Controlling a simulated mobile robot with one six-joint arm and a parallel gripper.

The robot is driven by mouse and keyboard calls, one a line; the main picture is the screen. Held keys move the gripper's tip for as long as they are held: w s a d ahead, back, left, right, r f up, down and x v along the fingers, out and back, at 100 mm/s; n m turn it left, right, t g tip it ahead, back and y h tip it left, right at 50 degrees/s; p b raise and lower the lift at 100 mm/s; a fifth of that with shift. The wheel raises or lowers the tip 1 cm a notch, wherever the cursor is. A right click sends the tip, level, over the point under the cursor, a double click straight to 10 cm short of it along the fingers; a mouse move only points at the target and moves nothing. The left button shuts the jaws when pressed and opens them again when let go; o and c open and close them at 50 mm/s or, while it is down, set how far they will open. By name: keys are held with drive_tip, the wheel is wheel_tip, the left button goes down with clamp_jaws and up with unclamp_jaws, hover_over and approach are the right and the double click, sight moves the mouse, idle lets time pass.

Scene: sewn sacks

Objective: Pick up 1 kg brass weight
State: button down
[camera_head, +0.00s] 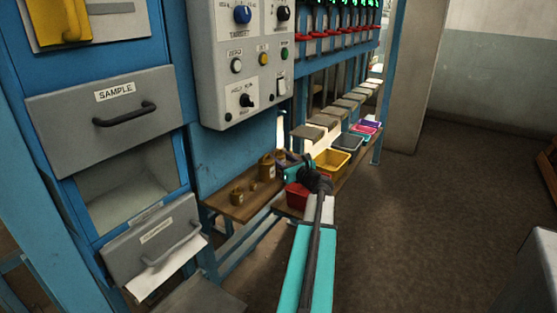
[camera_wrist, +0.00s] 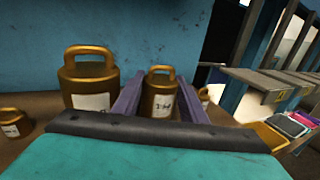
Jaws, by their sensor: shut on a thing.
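In the wrist view, a brass weight with a loop handle and a white label (camera_wrist: 160,97) stands upright between the two purple fingers of my gripper (camera_wrist: 160,88). The gripper is shut on this weight; its label looks like 1 kg, though the print is small. The lower part of the weight is hidden behind the gripper's dark front edge. In the head view my gripper (camera_head: 293,166) is at the right end of the wooden shelf (camera_head: 232,208), and the held weight is mostly hidden there.
A larger brass weight (camera_wrist: 88,87) stands close left of the fingers. Smaller weights stand at far left (camera_wrist: 12,122) and just right (camera_wrist: 204,96). A blue panel rises behind. A red bin (camera_head: 297,196) and a yellow bin (camera_head: 332,162) sit beside the arm; open floor lies right.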

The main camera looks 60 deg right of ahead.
drive_tip(key=shift+r, duration=1.65)
drive_tip(key=a+r+v, duration=0.1)
drive_tip(key=a+v, duration=0.1)
drive_tip(key=v, duration=1.4)
drive_tip(key=shift+w+r+b, duration=0.25)
drive_tip(key=shift+w+b, duration=0.1)
drive_tip(key=shift+w, duration=0.1)
drive_tip(key=shift+s, duration=0.15)
